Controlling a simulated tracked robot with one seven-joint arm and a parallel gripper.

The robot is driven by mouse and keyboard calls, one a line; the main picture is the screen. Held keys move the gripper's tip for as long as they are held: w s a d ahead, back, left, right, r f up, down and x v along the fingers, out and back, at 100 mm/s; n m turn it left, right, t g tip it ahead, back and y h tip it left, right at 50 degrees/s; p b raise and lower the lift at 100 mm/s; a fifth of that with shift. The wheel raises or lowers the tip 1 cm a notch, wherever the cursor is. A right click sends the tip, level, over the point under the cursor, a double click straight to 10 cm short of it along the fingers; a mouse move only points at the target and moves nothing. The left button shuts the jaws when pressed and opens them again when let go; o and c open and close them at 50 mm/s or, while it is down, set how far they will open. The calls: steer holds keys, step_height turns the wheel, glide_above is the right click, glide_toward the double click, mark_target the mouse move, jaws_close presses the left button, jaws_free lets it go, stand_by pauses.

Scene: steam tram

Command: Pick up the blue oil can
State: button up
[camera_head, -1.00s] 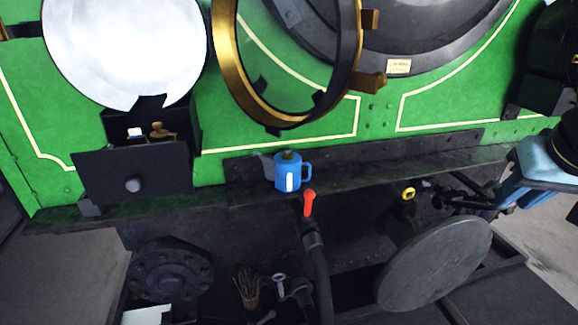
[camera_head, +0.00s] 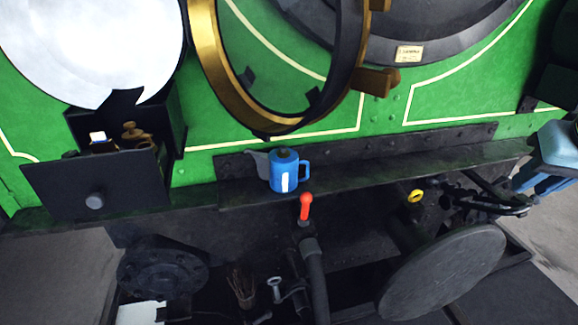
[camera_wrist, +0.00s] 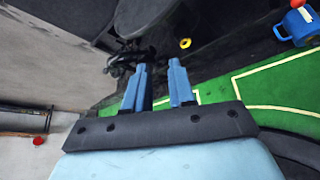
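The blue oil can (camera_head: 284,174) stands upright on the dark ledge (camera_head: 350,174) along the green tram front. It has a dark cap, a grey spout to the left, a handle on the right and a white stripe. In the wrist view the oil can (camera_wrist: 299,25) shows at the upper right corner, partly cut off. My gripper (camera_wrist: 161,72) is open and empty, its two blue fingers apart. It is well away from the can. In the head view only a blue part of my arm shows at the right edge; the fingers are not visible there.
A red-handled lever (camera_head: 305,207) rises just in front of the can. An open drawer box (camera_head: 95,182) juts out at left. A brass ring (camera_head: 208,75) hangs above. A round grey buffer (camera_head: 445,275) and yellow ring (camera_head: 416,196) are at right.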

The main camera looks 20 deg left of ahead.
steer(key=w+a+f+m+y, duration=0.1)
steer(key=w+a+f+m, duration=0.1)
steer(key=w+a+m, duration=0.5)
steer(key=m+t+y, duration=0.2)
steer(key=m+y, duration=0.2)
steer(key=m, duration=1.7)
glide_toward(308, 169)
steer(key=shift+m, duration=0.3)
steer(key=shift+x, duration=4.75)
steer(key=shift+d+f, duration=0.1)
steer(key=shift+c, duration=0.3)
jaws_close()
